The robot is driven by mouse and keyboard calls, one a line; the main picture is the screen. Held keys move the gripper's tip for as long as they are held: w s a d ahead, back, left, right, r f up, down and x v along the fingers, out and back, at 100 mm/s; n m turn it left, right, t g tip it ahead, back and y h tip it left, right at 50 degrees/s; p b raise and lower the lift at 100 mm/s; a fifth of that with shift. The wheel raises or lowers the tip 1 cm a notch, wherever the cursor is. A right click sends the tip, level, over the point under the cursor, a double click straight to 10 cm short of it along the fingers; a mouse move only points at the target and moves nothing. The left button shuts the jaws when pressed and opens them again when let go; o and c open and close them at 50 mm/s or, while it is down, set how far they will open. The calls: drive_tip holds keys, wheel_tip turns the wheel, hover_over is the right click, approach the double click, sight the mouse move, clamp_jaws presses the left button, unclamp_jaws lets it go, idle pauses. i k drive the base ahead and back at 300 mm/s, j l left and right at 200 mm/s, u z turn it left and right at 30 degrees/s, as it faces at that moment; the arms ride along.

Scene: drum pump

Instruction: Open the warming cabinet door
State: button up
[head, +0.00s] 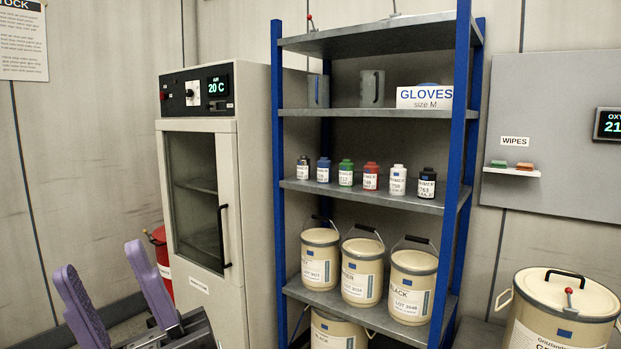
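The warming cabinet (257,210) stands left of the shelf rack, cream-coloured, with a black control panel on top reading "AIR 20 C". Its door (203,281) has a dark glass window (195,190) and appears shut. A black vertical bar handle (223,237) is on the door's right side. My gripper (98,278) is at the lower left, in front of and left of the door in the picture. Its two purple fingers are spread apart with nothing between them. It is clear of the handle.
A blue-post shelf rack (375,110) with bottles, buckets and a gloves box stands close right of the cabinet. A large cream drum (564,310) stands at the lower right.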

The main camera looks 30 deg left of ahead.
sight(223, 298)
drive_tip(key=j+u, duration=0.1)
drive_tip(key=j, duration=0.5)
drive_tip(key=i+j+u, duration=0.15)
drive_tip(key=j, duration=0.4)
drive_tip(key=i+j+u, duration=0.1)
drive_tip(key=j, duration=0.5)
